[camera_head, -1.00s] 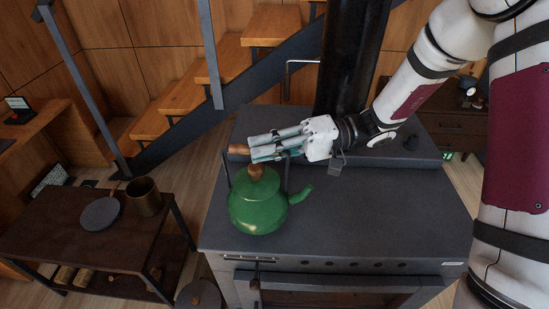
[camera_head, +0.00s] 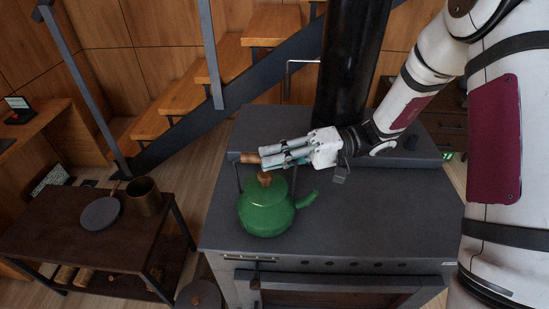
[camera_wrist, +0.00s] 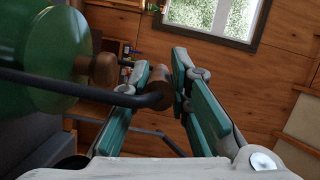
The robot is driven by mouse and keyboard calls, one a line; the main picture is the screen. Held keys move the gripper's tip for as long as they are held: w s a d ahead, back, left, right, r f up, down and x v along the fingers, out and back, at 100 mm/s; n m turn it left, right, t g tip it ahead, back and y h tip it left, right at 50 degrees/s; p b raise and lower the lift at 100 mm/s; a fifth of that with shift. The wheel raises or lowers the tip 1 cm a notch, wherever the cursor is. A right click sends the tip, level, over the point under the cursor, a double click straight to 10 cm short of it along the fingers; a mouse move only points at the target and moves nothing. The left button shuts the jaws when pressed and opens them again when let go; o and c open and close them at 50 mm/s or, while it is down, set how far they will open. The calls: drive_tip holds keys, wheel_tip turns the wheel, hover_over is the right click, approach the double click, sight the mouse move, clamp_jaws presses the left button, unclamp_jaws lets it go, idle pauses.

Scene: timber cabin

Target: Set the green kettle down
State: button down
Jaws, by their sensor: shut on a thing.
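The green kettle (camera_head: 266,212) is over the left front part of the dark stove top (camera_head: 340,230), upright, with its spout to the right. I cannot tell whether its base touches the stove. My gripper (camera_head: 272,160) is shut on the wooden grip of the kettle's handle, above the lid knob. In the wrist view the kettle (camera_wrist: 40,50) fills the upper left, and its dark handle runs in between the fingers of my gripper (camera_wrist: 168,95). The underside of the kettle is hidden.
A black stovepipe (camera_head: 347,70) rises at the back of the stove. A low wooden table (camera_head: 60,232) with a pan (camera_head: 101,213) and a brass pot (camera_head: 146,197) stands at left. The stove top right of the kettle is clear.

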drive_tip(key=shift+f, duration=0.1)
drive_tip(key=c, duration=1.9)
unclamp_jaws()
drive_tip(key=shift+f, duration=0.1)
drive_tip(key=o, duration=0.4)
drive_tip(key=shift+r, duration=0.25)
drive_tip(key=b+v, duration=0.1)
drive_tip(key=v, duration=1.1)
